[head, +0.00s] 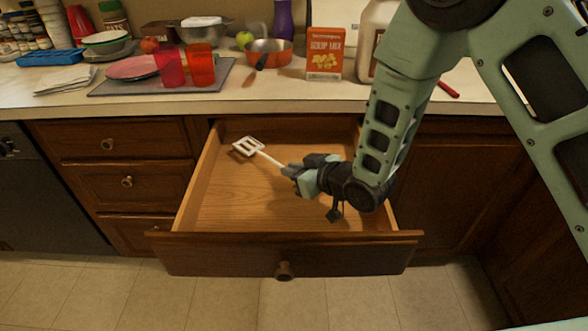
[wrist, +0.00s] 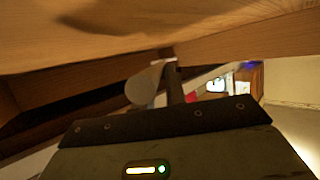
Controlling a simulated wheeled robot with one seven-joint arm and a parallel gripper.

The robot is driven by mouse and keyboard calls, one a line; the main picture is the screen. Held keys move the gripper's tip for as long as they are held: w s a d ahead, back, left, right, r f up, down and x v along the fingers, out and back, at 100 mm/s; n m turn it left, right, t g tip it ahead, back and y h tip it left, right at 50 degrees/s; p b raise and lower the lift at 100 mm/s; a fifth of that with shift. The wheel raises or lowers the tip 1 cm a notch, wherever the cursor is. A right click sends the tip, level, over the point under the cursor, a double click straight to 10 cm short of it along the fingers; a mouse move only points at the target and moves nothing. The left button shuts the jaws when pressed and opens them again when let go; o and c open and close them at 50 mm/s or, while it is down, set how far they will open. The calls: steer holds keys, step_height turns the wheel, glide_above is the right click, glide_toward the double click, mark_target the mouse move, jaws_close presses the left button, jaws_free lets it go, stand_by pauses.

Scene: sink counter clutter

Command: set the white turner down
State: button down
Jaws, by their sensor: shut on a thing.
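The white turner (head: 249,147) has a slotted head and a pale handle. In the head view it extends up and left from my gripper (head: 289,171), over the open wooden drawer (head: 240,205). My gripper is shut on the turner's handle end. The turner's head appears near the drawer's left back part; I cannot tell whether it touches the drawer floor. In the wrist view a pale rounded piece (wrist: 145,85) shows just past my gripper, probably part of the turner, with the rest hidden or dark.
The drawer's front panel (head: 340,255) and its side walls surround my gripper. The drawer floor looks otherwise empty. The counter (head: 150,104) above holds red cups (head: 200,65), a pan (head: 270,52), a soup mix box (head: 325,53) and a large jug (head: 374,35).

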steer(key=shift+s+f+b, duration=0.1)
steer(key=shift+f+b, duration=0.55)
steer(key=shift+f, duration=0.05)
steer(key=c, duration=1.5)
jaws_free()
steer(key=shift+s, duration=0.1)
steer(key=shift+o, duration=0.3)
steer(key=shift+f, duration=0.15)
steer(key=shift+r+p, duration=0.4)
steer(key=shift+p, duration=0.05)
steer(key=v, duration=0.7)
steer(key=shift+d+r, duration=0.15)
steer(key=shift+r, duration=0.35)
